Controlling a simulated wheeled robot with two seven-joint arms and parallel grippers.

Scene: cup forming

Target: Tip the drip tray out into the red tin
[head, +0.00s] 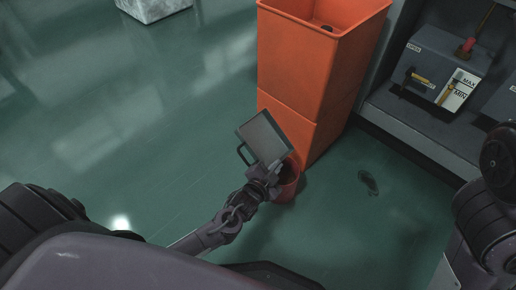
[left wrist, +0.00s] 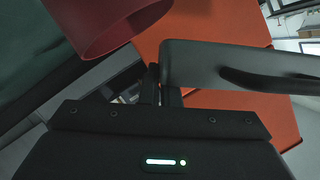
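The drip tray (head: 264,137) is a shallow grey rectangular tray with a dark loop handle on its left side. It is held steeply tilted above the red tin (head: 288,186), which stands on the floor against the orange bin. My left gripper (head: 262,181) is at the tray's lower end and appears shut on it. In the left wrist view the fingers (left wrist: 161,86) meet at the end of the grey tray (left wrist: 215,62), and the red tin (left wrist: 108,22) shows at upper left. The tin's inside is mostly hidden. My right gripper is out of the picture.
A tall orange bin (head: 314,75) stands right behind the tin, with a small dark thing inside. A dark spill (head: 368,182) lies on the green floor to the right. A grey machine (head: 440,65) is at upper right. The floor at left is clear.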

